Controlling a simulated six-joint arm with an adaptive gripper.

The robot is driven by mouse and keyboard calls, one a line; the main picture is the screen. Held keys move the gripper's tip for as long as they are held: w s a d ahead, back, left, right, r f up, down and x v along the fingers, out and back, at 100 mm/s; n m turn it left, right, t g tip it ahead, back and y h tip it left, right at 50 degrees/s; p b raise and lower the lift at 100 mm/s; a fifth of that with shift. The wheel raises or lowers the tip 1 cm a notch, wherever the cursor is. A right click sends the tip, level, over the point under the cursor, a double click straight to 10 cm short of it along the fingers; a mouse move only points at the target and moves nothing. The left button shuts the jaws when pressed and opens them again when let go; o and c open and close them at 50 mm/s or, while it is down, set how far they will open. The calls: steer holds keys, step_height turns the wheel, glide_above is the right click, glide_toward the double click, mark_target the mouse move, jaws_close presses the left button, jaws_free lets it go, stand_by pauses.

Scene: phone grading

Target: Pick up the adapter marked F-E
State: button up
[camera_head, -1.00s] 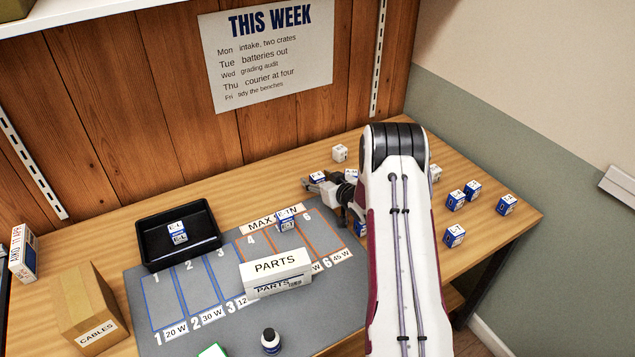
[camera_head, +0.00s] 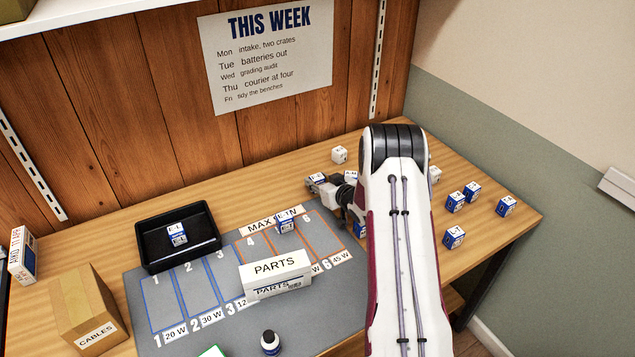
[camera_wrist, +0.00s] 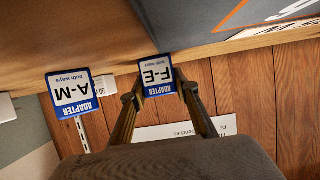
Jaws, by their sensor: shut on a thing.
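The adapter marked F-E (camera_wrist: 156,75), a small white and blue cube, is between the two fingertips of my gripper (camera_wrist: 157,88) in the wrist view. The gripper is shut on it. In the head view the held adapter (camera_head: 316,180) shows at the tip of my gripper (camera_head: 325,187), by the back right corner of the grey mat. I cannot tell if it is clear of the table. The A-M adapter (camera_wrist: 72,92) stands close beside it in the wrist view, apart from the fingers. My arm hides part of the table.
Several other adapters (camera_head: 455,201) stand on the right of the table. A black tray (camera_head: 148,256) holding an adapter (camera_head: 176,234) is at left. A PARTS box (camera_head: 275,271) and another adapter (camera_head: 285,225) are on the grey mat (camera_head: 190,342). A CABLES box (camera_head: 85,305) stands at left.

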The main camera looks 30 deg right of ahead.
mark_target(318, 178)
steer(key=shift+r, duration=0.15)
steer(key=shift+r, duration=4.8)
